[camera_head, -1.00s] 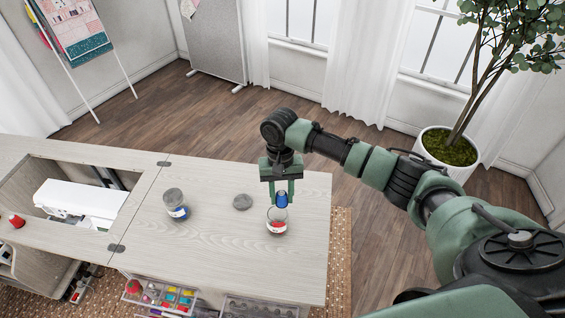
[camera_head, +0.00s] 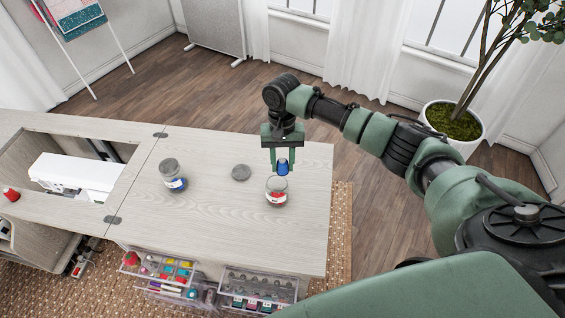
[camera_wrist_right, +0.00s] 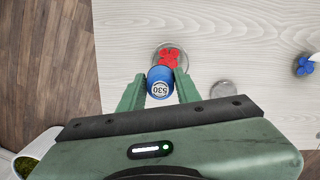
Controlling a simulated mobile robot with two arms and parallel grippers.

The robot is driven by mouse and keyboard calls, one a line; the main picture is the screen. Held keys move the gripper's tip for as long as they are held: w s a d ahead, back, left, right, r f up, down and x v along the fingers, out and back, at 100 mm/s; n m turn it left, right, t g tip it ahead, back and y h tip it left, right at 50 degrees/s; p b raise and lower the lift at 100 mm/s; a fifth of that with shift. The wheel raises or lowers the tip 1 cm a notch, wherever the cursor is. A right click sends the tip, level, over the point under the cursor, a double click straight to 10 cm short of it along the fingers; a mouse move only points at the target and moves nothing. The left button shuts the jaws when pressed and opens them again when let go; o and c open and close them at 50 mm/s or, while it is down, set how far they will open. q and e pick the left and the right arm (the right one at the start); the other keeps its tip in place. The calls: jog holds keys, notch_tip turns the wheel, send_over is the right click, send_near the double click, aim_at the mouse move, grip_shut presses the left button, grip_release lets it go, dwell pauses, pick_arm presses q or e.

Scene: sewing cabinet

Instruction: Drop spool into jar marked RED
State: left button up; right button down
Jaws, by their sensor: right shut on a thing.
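A blue spool (camera_head: 283,166), its end marked "530" in the wrist view (camera_wrist_right: 159,85), is held between the fingers of my right gripper (camera_head: 283,168). The fingers are shut on it just above a glass jar (camera_head: 276,190) with a white label and red marking. Red pieces show inside this jar in the wrist view (camera_wrist_right: 169,57). The spool overlaps the jar's near rim there; I cannot tell if they touch. A second jar (camera_head: 172,175) with a grey lid and blue marking stands to the left. My left gripper is not in view.
A grey round disc (camera_head: 241,173) like a lid lies between the jars. A white sewing machine (camera_head: 75,172) and a red spool (camera_head: 11,194) are at the left. Open drawers (camera_head: 258,286) stick out at the front. The tabletop's front right is clear.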

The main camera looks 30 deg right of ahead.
jog(key=c, duration=0.9)
grip_release()
jog(key=r, duration=0.2)
jog(key=r+b, duration=0.1)
jog(key=r, duration=0.1)
jog(key=w+r, duration=0.1)
jog(key=r, duration=0.1)
jog(key=shift+d+r+b, duration=0.15)
jog(key=shift+r+b, duration=0.15)
jog(key=shift+r, duration=0.55)
jog(key=shift+s+f, duration=0.1)
